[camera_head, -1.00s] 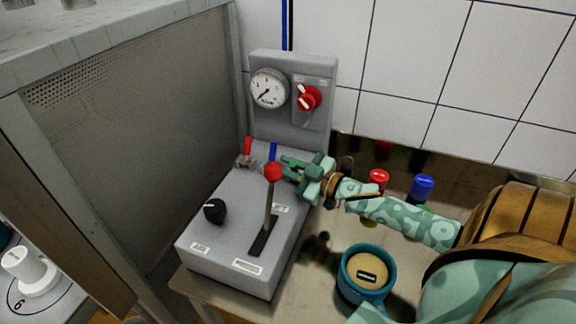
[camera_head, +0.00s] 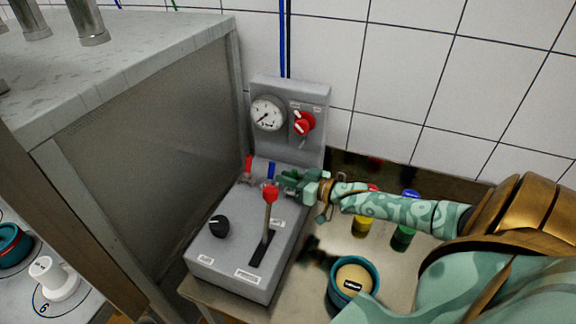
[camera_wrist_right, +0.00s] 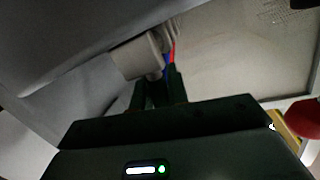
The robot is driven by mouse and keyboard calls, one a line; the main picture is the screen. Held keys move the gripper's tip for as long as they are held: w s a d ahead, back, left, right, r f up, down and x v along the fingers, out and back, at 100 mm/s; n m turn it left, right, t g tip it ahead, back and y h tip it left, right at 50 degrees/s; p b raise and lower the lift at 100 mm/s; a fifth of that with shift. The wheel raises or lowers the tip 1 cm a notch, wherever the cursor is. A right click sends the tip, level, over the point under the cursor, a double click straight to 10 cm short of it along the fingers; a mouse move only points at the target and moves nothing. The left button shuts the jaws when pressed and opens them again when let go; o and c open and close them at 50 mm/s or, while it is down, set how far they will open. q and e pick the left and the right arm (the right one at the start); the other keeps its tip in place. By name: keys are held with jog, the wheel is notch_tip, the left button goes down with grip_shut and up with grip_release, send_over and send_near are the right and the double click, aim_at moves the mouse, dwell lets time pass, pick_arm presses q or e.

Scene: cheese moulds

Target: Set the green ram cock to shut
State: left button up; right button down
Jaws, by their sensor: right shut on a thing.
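The grey press console (camera_head: 240,262) stands on the bench against the tiled wall. A red-handled cock (camera_head: 248,163) and a blue-handled cock (camera_head: 271,170) stand in a row at the back of its top. My right gripper (camera_head: 283,179) is just right of the blue one, shut at the place of the green ram cock, whose handle is hidden by or blends with the green fingers. In the wrist view the dark fingers (camera_wrist_right: 160,90) are close together, with a grey cock body and the red handle (camera_wrist_right: 173,52) just beyond. My left gripper is not in view.
A lever with a red ball (camera_head: 270,194) rises close in front of my right gripper. A black knob (camera_head: 219,227), pressure gauge (camera_head: 267,114) and red selector (camera_head: 304,123) are on the console. A teal mould (camera_head: 337,300) and several coloured bottles stand right, near my forearm.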

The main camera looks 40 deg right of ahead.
jog(key=shift+w+d+f+m+p, duration=0.15)
jog(key=shift+d+m, duration=0.1)
jog(key=shift+m, duration=0.3)
jog(key=shift+w+d+f+m+p, duration=0.1)
jog(key=shift+d+m+p, duration=0.1)
jog(key=shift+m, duration=0.35)
jog(key=shift+g, duration=0.3)
jog(key=c, duration=1.4)
grip_release()
jog(key=shift+o, duration=0.2)
jog(key=shift+s, duration=0.1)
jog(key=p+v, duration=0.3)
jog(key=v, duration=1.3)
jog(key=shift+d+p, duration=0.35)
jog(key=shift+d, duration=0.05)
